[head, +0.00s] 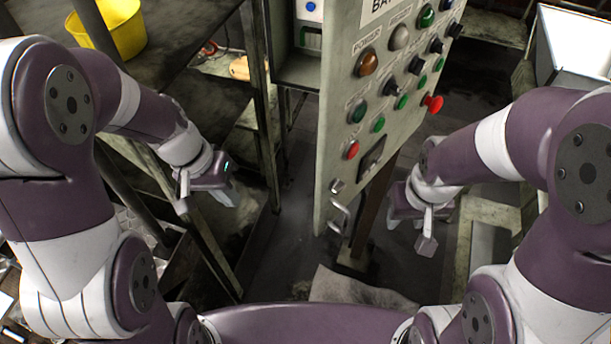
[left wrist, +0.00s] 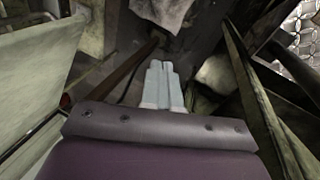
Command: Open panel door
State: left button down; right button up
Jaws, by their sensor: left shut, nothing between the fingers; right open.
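The panel door (head: 372,110) is a pale grey-green leaf with coloured buttons and knobs on its face. It stands swung out at an angle, and part of the cabinet interior (head: 309,40) shows to its left. Its metal handle (head: 340,214) is near the lower corner. My left gripper (head: 220,196) is left of the door, apart from it. Its fingers (left wrist: 162,86) are together and empty in the left wrist view, where a pale panel surface (left wrist: 35,65) shows at left. My right gripper (head: 410,226) is open, right of the handle and not touching it.
A yellow bucket (head: 118,30) stands on a dark shelf at upper left. A metal frame post (head: 262,110) rises between my left gripper and the door. A pale cloth (head: 350,287) lies on the floor below. A white bin (head: 575,45) is at upper right.

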pick_arm(q)
jog(key=w+d+r+m+h, duration=0.3)
jog(key=d+r+m+h, duration=0.1)
jog(key=d+r+m, duration=0.2)
jog(key=s+d+f+m+b, duration=0.1)
jog(key=s+d+f+b, duration=0.2)
jog(key=d+f+b, duration=0.5)
jog(key=d+b, duration=0.1)
jog(key=b, duration=0.4)
jog(key=shift+s+m+b, duration=0.3)
jog(key=shift+s, duration=0.1)
pick_arm(e)
notch_tip(320, 180, down, 12)
jog(key=shift+d+r, duration=0.15)
pick_arm(q)
jog(key=shift+w+a, duration=0.1)
